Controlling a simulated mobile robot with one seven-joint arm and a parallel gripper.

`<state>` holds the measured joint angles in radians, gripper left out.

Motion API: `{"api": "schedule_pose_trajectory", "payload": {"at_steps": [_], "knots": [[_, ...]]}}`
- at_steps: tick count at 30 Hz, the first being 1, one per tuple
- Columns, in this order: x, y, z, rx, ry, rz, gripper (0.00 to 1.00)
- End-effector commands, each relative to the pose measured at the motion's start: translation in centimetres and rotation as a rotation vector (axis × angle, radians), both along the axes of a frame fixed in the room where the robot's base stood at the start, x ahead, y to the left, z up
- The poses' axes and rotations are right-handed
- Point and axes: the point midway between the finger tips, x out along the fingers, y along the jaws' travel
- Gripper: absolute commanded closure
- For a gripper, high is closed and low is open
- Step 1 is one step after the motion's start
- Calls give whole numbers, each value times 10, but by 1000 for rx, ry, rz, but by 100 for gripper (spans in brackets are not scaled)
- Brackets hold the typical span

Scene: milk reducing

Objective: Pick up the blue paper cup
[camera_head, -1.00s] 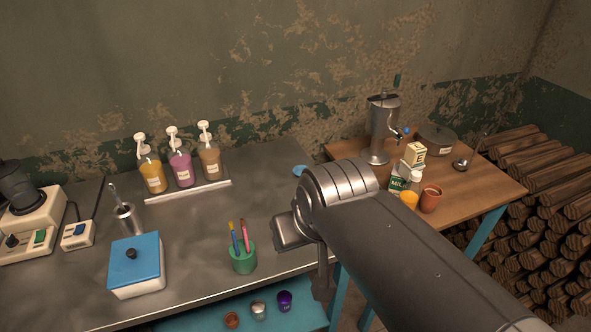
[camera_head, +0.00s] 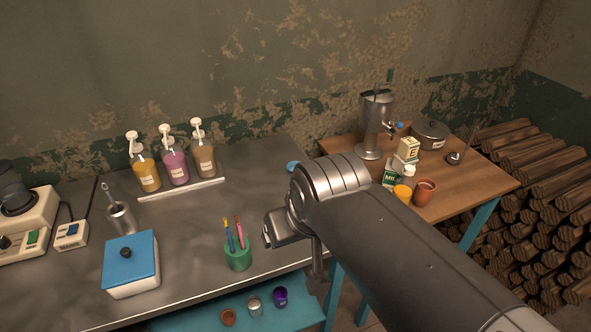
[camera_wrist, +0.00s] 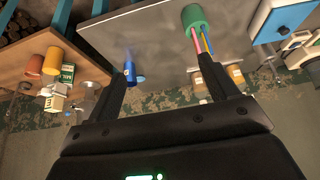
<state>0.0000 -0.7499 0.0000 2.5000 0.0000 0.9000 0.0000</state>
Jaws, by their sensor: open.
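The blue paper cup (camera_wrist: 130,72) stands on the grey metal table in the wrist view, whose picture is upside down. My gripper (camera_wrist: 163,68) is open and empty. In the wrist view the cup appears between the fingers, close to the left one; it looks beyond the fingertips, with no clear contact.
A green pen holder (camera_head: 238,259) with tall pens stands near the table's front edge. Pump bottles (camera_head: 174,167) stand on a tray at the back. A wooden table (camera_head: 465,182) at right holds a milk carton (camera_head: 391,176), orange cup (camera_head: 403,194), brown cup (camera_head: 424,193) and metal dispenser (camera_head: 375,125).

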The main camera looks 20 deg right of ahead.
Motion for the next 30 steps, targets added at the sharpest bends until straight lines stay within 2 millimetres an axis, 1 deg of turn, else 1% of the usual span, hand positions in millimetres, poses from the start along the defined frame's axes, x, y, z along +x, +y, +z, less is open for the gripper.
{"api": "schedule_pose_trajectory", "payload": {"at_steps": [6,8,11,14,15,17,21,26,30], "knots": [[3,0,2,-3,3,5,21],[10,-1,5,-8,10,14,21],[28,-4,13,-23,28,43,21],[55,-8,23,-43,54,87,21],[67,-11,26,-51,64,106,21],[85,-14,31,-61,78,135,21],[127,-25,36,-83,110,205,21],[176,-40,34,-99,143,286,21],[220,-57,26,-108,167,358,21]]}}
